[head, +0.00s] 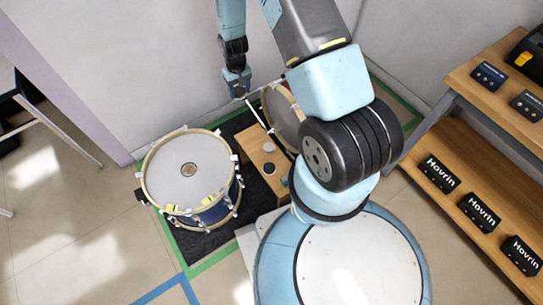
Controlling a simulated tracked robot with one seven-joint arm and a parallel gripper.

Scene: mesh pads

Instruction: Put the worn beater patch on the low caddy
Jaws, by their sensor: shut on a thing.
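My gripper (238,91) is at the upper middle, above and behind the left drum. A low wooden stand (256,138), which seems to be the low caddy, stands right of that drum. It bears a pale round piece (268,147) and a dark-edged round piece (269,168). My arm hides its right side.
A second drum (275,105) stands behind the stand, partly hidden by my arm. Both drums are on a black mat (205,243) edged with green tape. A wooden shelf (465,130) with several black boxes is at right.

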